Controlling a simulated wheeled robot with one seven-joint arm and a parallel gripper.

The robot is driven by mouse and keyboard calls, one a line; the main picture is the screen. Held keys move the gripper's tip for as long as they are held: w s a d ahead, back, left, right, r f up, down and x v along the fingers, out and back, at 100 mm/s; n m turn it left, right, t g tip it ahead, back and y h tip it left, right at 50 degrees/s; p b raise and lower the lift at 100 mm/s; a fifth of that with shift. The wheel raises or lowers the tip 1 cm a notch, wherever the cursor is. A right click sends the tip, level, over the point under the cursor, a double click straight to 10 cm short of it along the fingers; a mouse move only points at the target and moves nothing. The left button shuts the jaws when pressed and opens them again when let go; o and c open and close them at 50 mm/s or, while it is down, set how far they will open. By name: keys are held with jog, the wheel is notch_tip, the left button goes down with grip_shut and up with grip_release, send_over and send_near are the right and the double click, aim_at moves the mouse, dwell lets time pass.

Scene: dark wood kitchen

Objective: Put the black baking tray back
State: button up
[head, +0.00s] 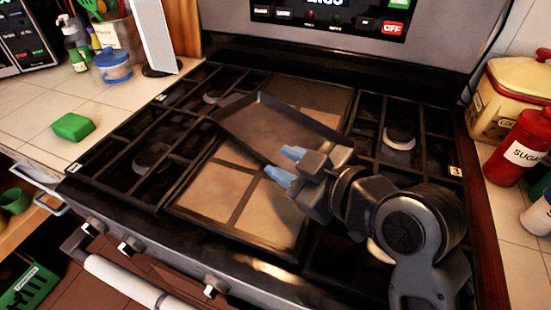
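The black baking tray (268,122) is a shallow dark rectangular pan over the middle of the stove top, set at an angle to the burner grates. I cannot tell whether it lies flat on the stove or is slightly raised. My gripper (285,164) is at the tray's near right side, with its two light blue fingertips apart. One fingertip shows over the tray and the other just in front of its near corner. I cannot tell whether either touches the rim. My gripper hides part of the tray's near right edge.
The stove (240,200) has a flat centre plate and burner grates on both sides. A green sponge (73,127) and a blue-lidded container (114,66) are on the left counter. A red sugar jar (517,147) and a cream canister (516,92) stand at right.

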jog(key=v, duration=0.8)
jog(key=shift+s+d+r, duration=0.1)
jog(key=shift+s, duration=0.1)
jog(key=shift+s, duration=0.1)
